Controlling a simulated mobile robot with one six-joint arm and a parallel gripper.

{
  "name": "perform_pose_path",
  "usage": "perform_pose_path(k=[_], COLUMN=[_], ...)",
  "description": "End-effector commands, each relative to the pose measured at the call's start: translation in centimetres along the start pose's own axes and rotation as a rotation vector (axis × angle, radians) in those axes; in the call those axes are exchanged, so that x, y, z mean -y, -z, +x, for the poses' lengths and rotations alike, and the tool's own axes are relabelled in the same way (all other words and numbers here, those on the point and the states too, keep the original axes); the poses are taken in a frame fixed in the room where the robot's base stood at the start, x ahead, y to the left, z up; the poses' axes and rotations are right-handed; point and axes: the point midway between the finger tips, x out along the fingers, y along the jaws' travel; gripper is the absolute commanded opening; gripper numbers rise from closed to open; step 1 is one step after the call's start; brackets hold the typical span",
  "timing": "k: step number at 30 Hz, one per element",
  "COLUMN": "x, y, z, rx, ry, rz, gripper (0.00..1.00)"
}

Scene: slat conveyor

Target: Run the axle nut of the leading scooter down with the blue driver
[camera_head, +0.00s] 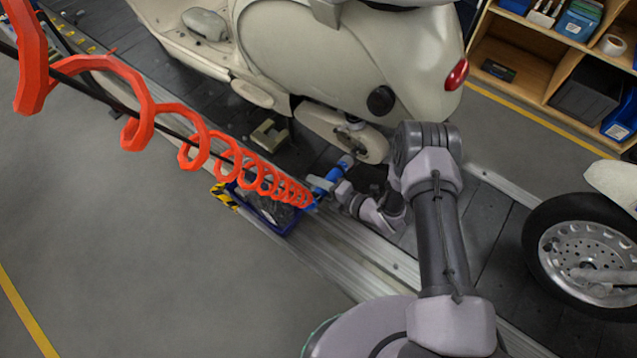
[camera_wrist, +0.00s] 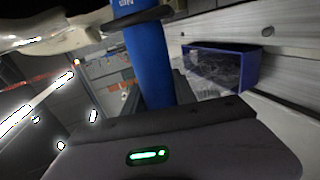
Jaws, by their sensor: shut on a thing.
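The cream leading scooter (camera_head: 300,50) stands on the slat conveyor at the top of the head view, its rear wheel (camera_head: 330,130) low at its right end. The blue driver (camera_head: 322,184) is just below that wheel, one end pointing up toward the hub. My gripper (camera_head: 338,193) is shut on the driver, which also rises between the jaws in the wrist view (camera_wrist: 148,65). I cannot make out the axle nut, nor tell whether the driver touches the wheel.
A red coiled hose (camera_head: 195,135) runs from the upper left to the driver. A blue bin (camera_head: 283,230) of dark parts sits at the conveyor edge. Another scooter's wheel (camera_head: 590,245) is at right. A wooden shelf (camera_head: 525,62) stands upper right. Grey floor at left is clear.

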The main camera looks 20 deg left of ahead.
Motion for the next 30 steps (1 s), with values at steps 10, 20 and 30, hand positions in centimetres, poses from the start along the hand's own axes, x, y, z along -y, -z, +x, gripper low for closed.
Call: perform_pose_path(k=[10, 20, 30], x=[-0.1, 0.0, 0.0], y=[3.4, 5.5, 5.4], z=[0.0, 0.0, 0.0], rx=[-0.002, 0.001, 0.001], ry=[0.001, 0.0, 0.0], rz=[0.0, -0.001, -0.001], gripper=[0.0, 0.0, 0.0])
